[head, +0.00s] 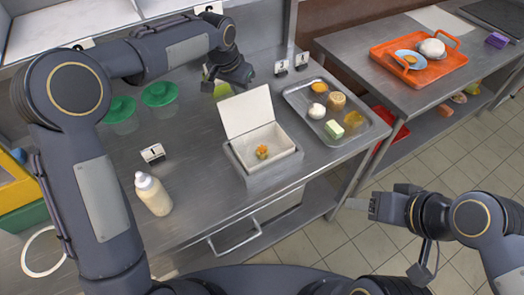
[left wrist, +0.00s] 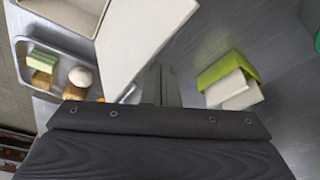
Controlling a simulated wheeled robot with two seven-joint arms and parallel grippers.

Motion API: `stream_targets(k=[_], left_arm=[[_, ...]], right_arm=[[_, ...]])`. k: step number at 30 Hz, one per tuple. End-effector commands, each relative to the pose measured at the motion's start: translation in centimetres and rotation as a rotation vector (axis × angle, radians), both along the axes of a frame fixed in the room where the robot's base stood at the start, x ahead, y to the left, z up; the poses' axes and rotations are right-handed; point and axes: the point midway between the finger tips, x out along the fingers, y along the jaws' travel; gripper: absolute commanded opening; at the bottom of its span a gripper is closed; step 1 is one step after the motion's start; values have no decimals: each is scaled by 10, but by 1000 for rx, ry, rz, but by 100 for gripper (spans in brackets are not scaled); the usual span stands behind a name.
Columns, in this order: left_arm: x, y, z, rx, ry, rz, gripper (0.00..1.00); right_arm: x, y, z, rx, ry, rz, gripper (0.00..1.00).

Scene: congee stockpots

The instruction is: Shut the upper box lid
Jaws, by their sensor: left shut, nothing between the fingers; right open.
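The upper white box (head: 268,160) stands on a grey base on the steel table, with a small orange and yellow item (head: 262,152) inside. Its lid (head: 246,111) stands up, open, along the back edge of the box. In the left wrist view the lid (left wrist: 140,38) shows as a large pale panel. My left gripper (head: 247,84) is behind the lid near its top, shut and empty; its fingers (left wrist: 160,84) appear close beside the lid, and contact cannot be told. My right gripper (head: 356,205) is open, out over the floor at the right, away from the box.
A metal tray (head: 365,110) with several food items lies right of the box. Green-lidded containers (head: 122,105) and a pale bottle (head: 153,194) stand to the left. A lime-green item (left wrist: 227,68) with white blocks is near my left gripper. An orange tray (head: 425,75) is on another table.

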Motion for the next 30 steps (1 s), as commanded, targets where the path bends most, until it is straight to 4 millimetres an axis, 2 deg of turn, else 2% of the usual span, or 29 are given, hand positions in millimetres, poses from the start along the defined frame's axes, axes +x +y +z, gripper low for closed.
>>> stream_targets(k=[17, 30], left_arm=[[-1, -1, 0, 0, 0, 0, 0], [-19, -11, 2, 0, -1, -1, 0]], right_arm=[[0, 0, -1, 0, 0, 0, 56], [0, 0, -9, 0, 0, 0, 56]])
